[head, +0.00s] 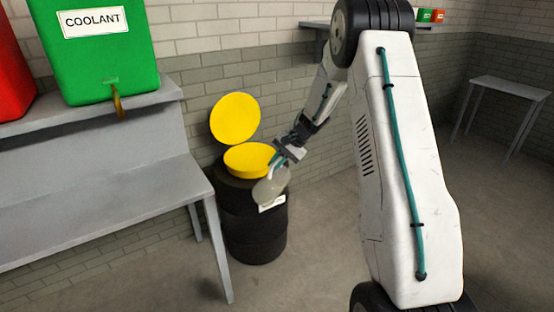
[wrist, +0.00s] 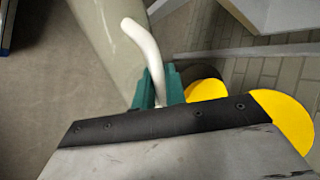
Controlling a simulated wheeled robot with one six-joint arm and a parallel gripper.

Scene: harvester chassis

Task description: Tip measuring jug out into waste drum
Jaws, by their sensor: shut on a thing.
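A measuring jug (head: 270,187), pale and translucent, hangs in front of the upper part of the waste drum. My gripper (head: 279,161) is shut on its white handle. In the wrist view the handle (wrist: 143,42) runs into the teal fingers of my gripper (wrist: 157,88), and part of the jug body (wrist: 110,35) shows beside it. The waste drum (head: 252,235) is black with a yellow top (head: 248,158) and a round yellow lid (head: 235,119) standing up behind it. The jug hides part of the drum's white label. The jug's contents cannot be made out.
A grey bench (head: 100,215) stands left of the drum. A green coolant tank (head: 100,50) with a tap and a red tank (head: 10,70) sit on its raised shelf. A small table (head: 507,90) stands far right. The floor right of the drum is clear.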

